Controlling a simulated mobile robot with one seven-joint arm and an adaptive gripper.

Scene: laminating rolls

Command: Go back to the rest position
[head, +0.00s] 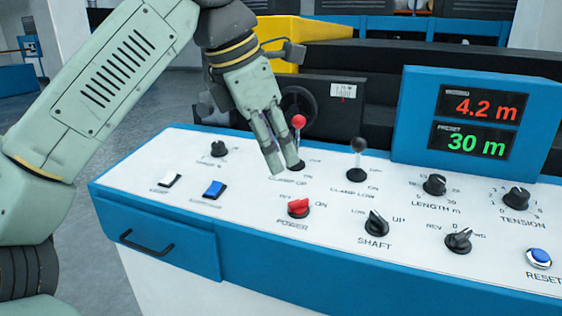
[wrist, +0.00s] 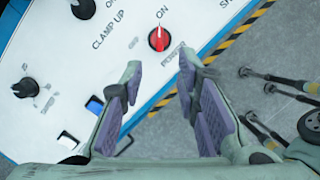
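My gripper (head: 284,167) hangs over the white top of the control panel (head: 125,170), fingers pointing down. It is in front of the red-balled CLAMP UP lever (head: 298,122) and behind the red POWER knob (head: 299,207). In the wrist view my gripper (wrist: 158,82) shows its two purple-padded fingers apart with nothing between them. The POWER knob (wrist: 159,39) lies beyond the fingertips there, apart from them.
Close by are the black-balled CLAMP LOW lever (head: 358,145), the SHAFT knob (head: 376,222) and the blue switch (head: 213,189). A blue display box (head: 410,105) reads 4.2 m and 30 m. Open grey floor (head: 75,120) lies left of the panel.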

